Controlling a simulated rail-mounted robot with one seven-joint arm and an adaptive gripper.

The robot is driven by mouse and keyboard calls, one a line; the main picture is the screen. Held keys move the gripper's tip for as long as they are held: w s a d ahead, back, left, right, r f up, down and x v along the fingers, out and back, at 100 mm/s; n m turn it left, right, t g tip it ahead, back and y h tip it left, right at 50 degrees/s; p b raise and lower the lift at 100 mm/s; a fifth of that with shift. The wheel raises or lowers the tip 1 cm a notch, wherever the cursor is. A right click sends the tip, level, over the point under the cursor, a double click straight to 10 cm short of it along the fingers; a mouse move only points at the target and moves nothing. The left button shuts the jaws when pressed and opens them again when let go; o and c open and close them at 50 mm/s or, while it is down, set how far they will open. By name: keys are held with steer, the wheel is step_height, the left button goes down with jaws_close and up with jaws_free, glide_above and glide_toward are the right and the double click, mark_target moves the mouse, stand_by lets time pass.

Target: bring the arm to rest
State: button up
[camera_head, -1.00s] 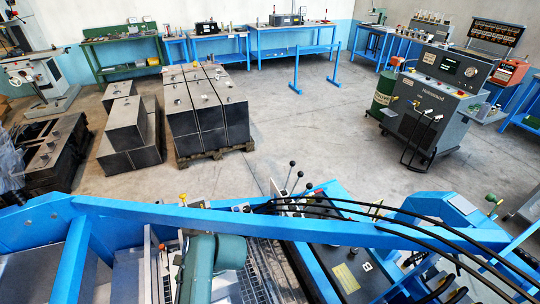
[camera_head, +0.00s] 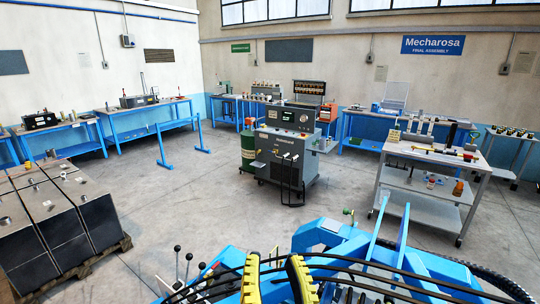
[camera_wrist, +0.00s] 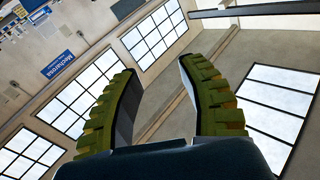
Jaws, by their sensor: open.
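My gripper (camera_head: 276,278) shows at the bottom middle of the head view as two yellow ribbed fingers pointing up, spread apart with nothing between them. In the wrist view my gripper (camera_wrist: 156,85) is open and empty, its two yellow-green ribbed fingers framing the wall and windows. The wrist camera looks at the upper walls, tilted. Most of my arm is hidden below the head view's lower edge.
A white trolley (camera_head: 425,190) with parts stands at the right. Dark metal blocks (camera_head: 65,225) sit on a pallet at the left. Blue benches (camera_head: 160,105) line the walls. Open floor lies between.

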steer(key=s+d+r+t+h, duration=0.3)
steer(key=s+d+r, duration=0.4)
step_height(320, 180, up, 20)
steer(key=p, duration=2)
steer(key=shift+s+a, duration=0.2)
steer(key=shift+s, duration=0.05)
steer(key=shift+f, duration=0.1)
